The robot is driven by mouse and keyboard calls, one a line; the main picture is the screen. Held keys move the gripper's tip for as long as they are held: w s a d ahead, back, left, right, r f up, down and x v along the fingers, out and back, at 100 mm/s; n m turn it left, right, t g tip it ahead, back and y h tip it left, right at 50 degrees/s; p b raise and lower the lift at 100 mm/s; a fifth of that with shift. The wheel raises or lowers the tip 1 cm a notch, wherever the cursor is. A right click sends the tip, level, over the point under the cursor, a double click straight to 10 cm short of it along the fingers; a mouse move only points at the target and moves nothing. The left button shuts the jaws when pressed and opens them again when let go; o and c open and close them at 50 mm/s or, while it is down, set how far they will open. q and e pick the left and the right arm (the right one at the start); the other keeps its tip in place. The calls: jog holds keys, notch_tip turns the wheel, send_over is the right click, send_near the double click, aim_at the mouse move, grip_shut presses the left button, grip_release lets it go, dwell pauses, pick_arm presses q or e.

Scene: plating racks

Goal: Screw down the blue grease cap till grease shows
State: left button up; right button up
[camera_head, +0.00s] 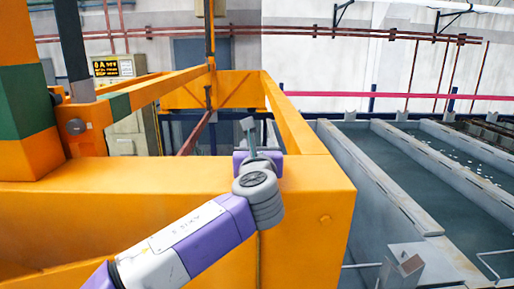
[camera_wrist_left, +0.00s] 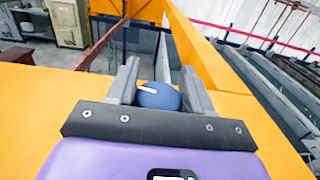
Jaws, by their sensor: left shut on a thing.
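The blue grease cap (camera_wrist_left: 158,96) shows between the two grey fingers of my left gripper (camera_wrist_left: 162,88) in the left wrist view. It is round, with a short white mark on its top. The fingers are shut on it, one at each side. In the head view my left gripper (camera_head: 249,135) reaches over the top of the orange beam, and the cap is hidden there behind my wrist. I see no grease around the cap. My right gripper is in neither view.
The broad orange beam (camera_head: 310,190) lies under my left arm, with an orange frame (camera_head: 292,115) beyond it. Long grey tanks of liquid (camera_head: 400,160) lie to the right. A cabinet with a lit display (camera_head: 113,67) stands at the back left.

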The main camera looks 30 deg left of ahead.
pick_arm(q)
jog(key=o, duration=1)
jog(key=shift+c, duration=0.2)
jog(key=b+v, duration=0.1)
jog(key=v, duration=0.6)
jog(key=shift+s+d+b, duration=0.2)
jog(key=shift+b, duration=0.2)
